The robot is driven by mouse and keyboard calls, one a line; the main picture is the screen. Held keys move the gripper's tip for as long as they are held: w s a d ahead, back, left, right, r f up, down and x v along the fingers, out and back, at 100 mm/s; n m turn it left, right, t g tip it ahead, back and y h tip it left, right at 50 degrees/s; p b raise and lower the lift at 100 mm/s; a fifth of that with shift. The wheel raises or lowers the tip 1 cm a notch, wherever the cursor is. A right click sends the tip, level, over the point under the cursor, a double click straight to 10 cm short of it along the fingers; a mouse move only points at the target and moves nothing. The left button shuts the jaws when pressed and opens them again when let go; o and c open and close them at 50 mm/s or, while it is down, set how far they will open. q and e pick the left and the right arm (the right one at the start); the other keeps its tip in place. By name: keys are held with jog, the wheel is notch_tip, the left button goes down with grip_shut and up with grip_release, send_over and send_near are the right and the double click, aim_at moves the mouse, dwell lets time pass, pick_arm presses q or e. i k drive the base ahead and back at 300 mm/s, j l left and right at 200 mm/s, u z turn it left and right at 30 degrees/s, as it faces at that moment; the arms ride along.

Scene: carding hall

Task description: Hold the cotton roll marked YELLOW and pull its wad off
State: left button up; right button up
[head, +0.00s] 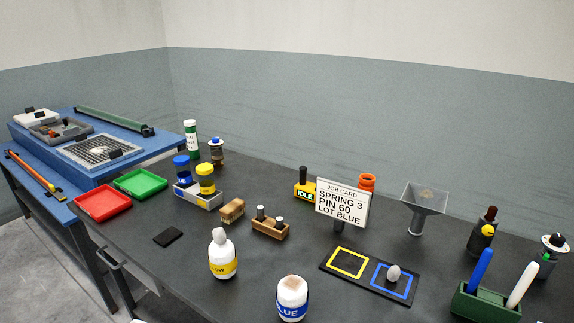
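The cotton roll marked YELLOW (222,254) stands upright on the dark table, left of the front middle. It is white with a yellow band, and only "LOW" of its label shows. A small white wad (219,235) sits on its top. A second white roll, with a blue band reading BLUE (291,301), stands upright at the front edge of the picture. Its top is tan and bears no wad. A whitish wad (394,273) lies inside the blue outline of a black mat (364,281). Neither of my grippers shows, and nothing touches the YELLOW roll.
The mat's yellow outline (347,263) is empty. Behind the YELLOW roll are a brush (232,211) and a wooden block with pegs (269,229). A job card (342,204) stands behind the mat. Red (103,203) and green (140,184) trays lie left. A green holder (486,304) stands right.

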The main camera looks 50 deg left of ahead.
aim_at(224, 262)
jog(key=u, duration=1.95)
